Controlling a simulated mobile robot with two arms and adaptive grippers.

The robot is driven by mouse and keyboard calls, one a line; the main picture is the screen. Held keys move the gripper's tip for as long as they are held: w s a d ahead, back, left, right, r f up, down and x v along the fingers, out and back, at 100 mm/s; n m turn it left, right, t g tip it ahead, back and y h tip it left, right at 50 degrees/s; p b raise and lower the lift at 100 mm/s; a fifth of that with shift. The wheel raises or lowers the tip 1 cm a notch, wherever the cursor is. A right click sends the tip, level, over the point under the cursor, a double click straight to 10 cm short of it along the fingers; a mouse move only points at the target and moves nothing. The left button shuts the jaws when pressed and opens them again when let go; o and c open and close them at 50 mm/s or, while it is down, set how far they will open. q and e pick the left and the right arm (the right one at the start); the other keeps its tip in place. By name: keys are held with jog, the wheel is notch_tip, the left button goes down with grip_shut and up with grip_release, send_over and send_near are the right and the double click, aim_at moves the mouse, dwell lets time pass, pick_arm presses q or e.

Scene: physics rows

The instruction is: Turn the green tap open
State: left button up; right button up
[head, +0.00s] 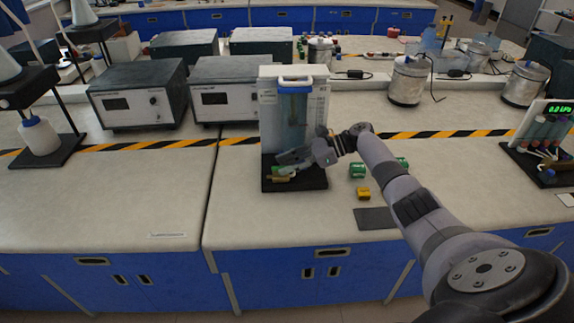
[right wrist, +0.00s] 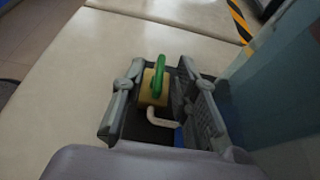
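The tap has a green handle (right wrist: 158,78) on a brass-coloured body (right wrist: 149,91), with a pale bent spout (right wrist: 163,118), in the right wrist view. In the head view the brass part (head: 284,178) shows low at the front of a clear water tank (head: 293,118) on a black base (head: 312,184). My right gripper (head: 284,162) is at the tap, partly covering it. In the right wrist view its two fingers (right wrist: 166,84) stand apart on either side of the handle, with gaps visible. Contact cannot be seen. My left gripper is out of view.
Green blocks (head: 357,171) and a yellow block (head: 363,194) lie right of the base, near a dark grey pad (head: 375,218). Grey instrument boxes (head: 137,97) stand behind left. Metal canisters (head: 408,82) stand behind right. The front left bench (head: 110,205) is mostly clear.

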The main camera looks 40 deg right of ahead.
jog(key=v, duration=1.1)
jog(key=shift+d, duration=0.35)
jog(key=shift+s+r, duration=0.1)
